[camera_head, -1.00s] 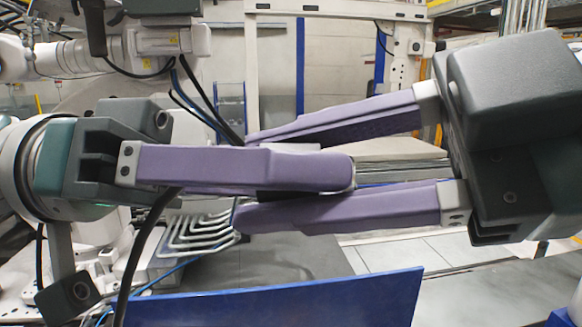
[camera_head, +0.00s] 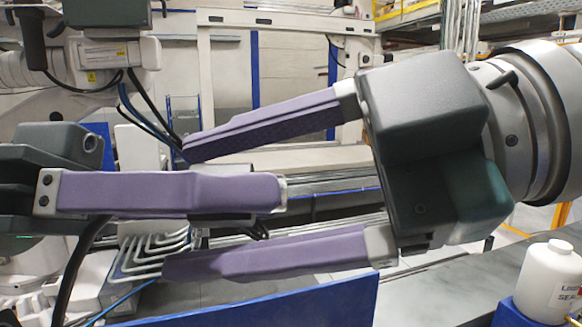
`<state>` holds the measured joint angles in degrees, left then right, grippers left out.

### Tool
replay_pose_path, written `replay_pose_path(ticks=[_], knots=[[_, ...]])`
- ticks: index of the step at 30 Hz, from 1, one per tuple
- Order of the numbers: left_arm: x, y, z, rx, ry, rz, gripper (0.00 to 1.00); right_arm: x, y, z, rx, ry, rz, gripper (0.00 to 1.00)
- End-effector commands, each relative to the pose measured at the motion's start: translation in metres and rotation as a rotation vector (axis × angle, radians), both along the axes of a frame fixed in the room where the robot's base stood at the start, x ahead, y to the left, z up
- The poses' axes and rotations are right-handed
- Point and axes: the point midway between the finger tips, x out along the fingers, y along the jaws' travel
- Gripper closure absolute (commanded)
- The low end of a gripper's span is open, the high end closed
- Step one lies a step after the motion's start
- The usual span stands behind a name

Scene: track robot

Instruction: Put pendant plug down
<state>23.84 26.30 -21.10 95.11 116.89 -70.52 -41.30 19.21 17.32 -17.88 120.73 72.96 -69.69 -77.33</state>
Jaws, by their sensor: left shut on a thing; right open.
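My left gripper (camera_head: 281,194) comes in from the left with its purple fingers shut, one seen in front of the other. A dark piece (camera_head: 262,231) shows just below and behind its fingertips; it may be part of the pendant plug, which is mostly hidden. A black cable (camera_head: 76,265) hangs down below this gripper. My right gripper (camera_head: 175,210) comes in from the right, with its two purple fingers wide apart, above and below the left fingertips. Nothing is visibly clamped between the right fingers.
A blue panel (camera_head: 250,305) stands at the bottom front. Bent white rods (camera_head: 150,250) show behind it on the left. A white bottle (camera_head: 549,282) stands at the lower right, beside a grey surface (camera_head: 450,285). A white frame (camera_head: 290,22) stands behind.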

Motion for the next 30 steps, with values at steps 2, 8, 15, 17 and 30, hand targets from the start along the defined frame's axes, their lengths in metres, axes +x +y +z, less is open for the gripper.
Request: replay_pose_path(ticks=[2, 8, 15, 17, 30], knots=[[0.0, 0.0, 0.0, 0.0, 0.0, 0.0, 1.0, 0.0, 0.0, 0.0, 0.0, 0.0, 0.0, 0.24], [0.0, 0.0, 0.0, -0.001, 0.0, 0.0, 1.0, -0.002, -0.012, 0.003, -0.002, 0.0, -0.003, 0.24], [0.0, 0.0, 0.0, -0.001, 0.0, 0.0, 1.0, -0.014, -0.054, 0.015, -0.006, -0.002, -0.003, 0.24], [0.0, 0.0, 0.0, -0.001, 0.0, 0.0, 1.0, -0.017, -0.065, 0.018, -0.006, 0.0, -0.004, 0.24], [0.0, 0.0, 0.0, -0.001, 0.0, 0.0, 1.0, -0.03, -0.11, 0.034, 0.0, -0.001, 0.0, 0.24]])
